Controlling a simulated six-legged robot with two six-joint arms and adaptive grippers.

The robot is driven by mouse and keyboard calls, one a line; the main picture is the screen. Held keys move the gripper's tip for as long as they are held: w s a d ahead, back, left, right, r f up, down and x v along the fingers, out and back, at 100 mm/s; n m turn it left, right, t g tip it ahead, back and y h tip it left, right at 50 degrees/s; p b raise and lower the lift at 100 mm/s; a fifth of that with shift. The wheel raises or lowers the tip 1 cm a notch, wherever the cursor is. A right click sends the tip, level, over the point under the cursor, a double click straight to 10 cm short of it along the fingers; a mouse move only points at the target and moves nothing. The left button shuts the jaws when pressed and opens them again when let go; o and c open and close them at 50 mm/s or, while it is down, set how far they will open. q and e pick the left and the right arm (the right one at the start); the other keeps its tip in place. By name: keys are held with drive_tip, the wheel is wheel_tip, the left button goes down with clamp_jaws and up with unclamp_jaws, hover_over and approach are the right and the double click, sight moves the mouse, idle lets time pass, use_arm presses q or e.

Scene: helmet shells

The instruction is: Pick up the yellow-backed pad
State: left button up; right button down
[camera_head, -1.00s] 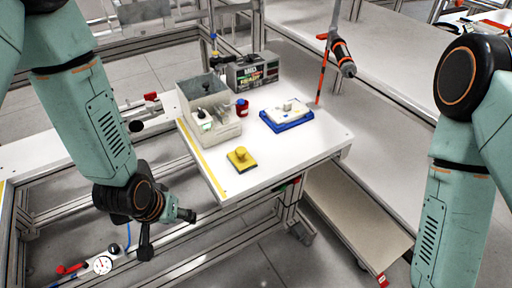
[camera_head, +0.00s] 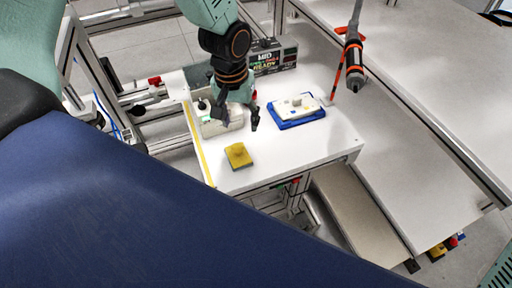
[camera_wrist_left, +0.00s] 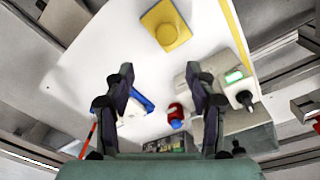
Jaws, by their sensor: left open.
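The yellow-backed pad (camera_head: 239,156) lies flat on the white table (camera_head: 290,160) near its front-left edge, with its yellow side and knob up. My left gripper (camera_head: 239,119) is open and empty above the table, behind the pad in the head view and apart from it. In the left wrist view the pad (camera_wrist_left: 166,27) lies beyond the open fingertips (camera_wrist_left: 160,74), near the top edge, and not between them. My right gripper does not show.
A blue tray (camera_head: 290,125) with a white block stands to the right. A light-coloured box (camera_head: 222,126) stands behind the pad, partly hidden by my gripper. A display unit (camera_head: 272,57) stands at the back. An orange-and-black tool (camera_head: 354,62) hangs at the right. The table's front right is clear.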

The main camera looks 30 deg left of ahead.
sight(238, 146)
use_arm(q)
drive_tip(key=shift+s+a+f+g, duration=0.1)
drive_tip(key=shift+s+a+g, duration=0.2)
drive_tip(key=shift+g, duration=0.1)
drive_tip(key=shift+s+a+f+n, duration=0.2)
drive_tip(key=shift+s+a+n, duration=0.2)
drive_tip(key=shift+s, duration=0.25)
drive_tip(key=f, duration=0.7)
drive_tip(key=shift+w+d, duration=0.35)
drive_tip(key=shift+s+f, duration=0.1)
drive_tip(key=shift+s, duration=0.1)
drive_tip(key=shift+s+d+r, duration=0.2)
drive_tip(key=shift+s, duration=0.05)
drive_tip(key=shift+w+f, duration=0.15)
drive_tip(key=shift+w, duration=0.15)
drive_tip(key=shift+c, duration=0.8)
drive_tip(key=shift+w+a+f, duration=0.15)
drive_tip(key=shift+w, duration=0.05)
drive_tip(key=shift+c, duration=1.4)
drive_tip(key=shift+s+r, duration=0.25)
drive_tip(key=shift+s, duration=0.15)
drive_tip(key=c, duration=0.4)
drive_tip(key=shift+c, duration=1.1)
drive_tip(key=shift+w+f, duration=0.2)
drive_tip(key=shift+w, duration=0.1)
clamp_jaws()
